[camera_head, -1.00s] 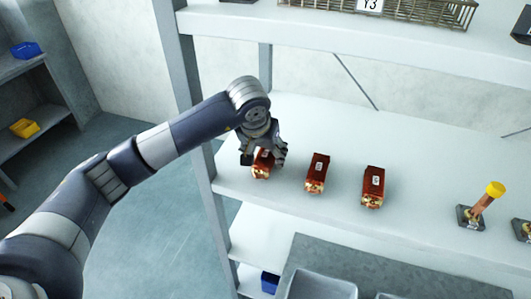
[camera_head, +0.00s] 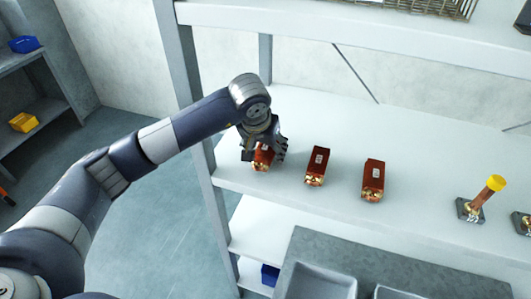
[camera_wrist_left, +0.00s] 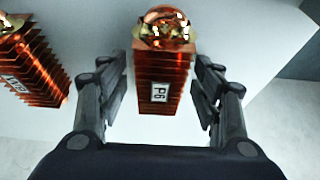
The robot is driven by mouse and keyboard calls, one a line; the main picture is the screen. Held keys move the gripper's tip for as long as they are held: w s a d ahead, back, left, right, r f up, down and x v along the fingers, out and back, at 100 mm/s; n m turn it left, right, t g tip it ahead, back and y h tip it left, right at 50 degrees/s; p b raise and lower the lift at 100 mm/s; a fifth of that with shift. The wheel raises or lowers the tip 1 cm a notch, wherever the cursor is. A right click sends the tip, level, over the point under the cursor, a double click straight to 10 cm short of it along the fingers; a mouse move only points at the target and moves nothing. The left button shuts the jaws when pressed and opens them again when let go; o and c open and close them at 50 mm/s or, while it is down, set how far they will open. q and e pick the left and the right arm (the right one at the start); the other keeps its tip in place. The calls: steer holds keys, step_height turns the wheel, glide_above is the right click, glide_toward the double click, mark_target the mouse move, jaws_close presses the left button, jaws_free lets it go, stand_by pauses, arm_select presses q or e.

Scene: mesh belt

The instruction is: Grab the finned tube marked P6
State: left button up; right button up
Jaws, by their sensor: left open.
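The finned tube marked P6 (camera_wrist_left: 165,70) is copper-red with a shiny brassy end and a white label. In the left wrist view it lies between the two spread fingers of my left gripper (camera_wrist_left: 163,95), with a gap on each side. In the head view the same tube (camera_head: 262,158) is the leftmost of three in a row on the shelf, partly hidden by my left gripper (camera_head: 264,153) above it. The left gripper is open and empty. My right gripper does not show.
Two similar finned tubes stand to the right, a middle one (camera_head: 317,167) and a right one (camera_head: 373,181). The neighbour also shows in the left wrist view (camera_wrist_left: 30,65). A yellow-topped piece (camera_head: 485,198) is farther right on the white shelf (camera_head: 420,165). A shelf upright (camera_head: 198,150) is close on the left.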

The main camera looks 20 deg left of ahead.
arm_select(q)
steer(key=shift+f, duration=0.1)
stand_by(0.4)
steer(key=shift+s, duration=0.1)
steer(key=c, duration=1.4)
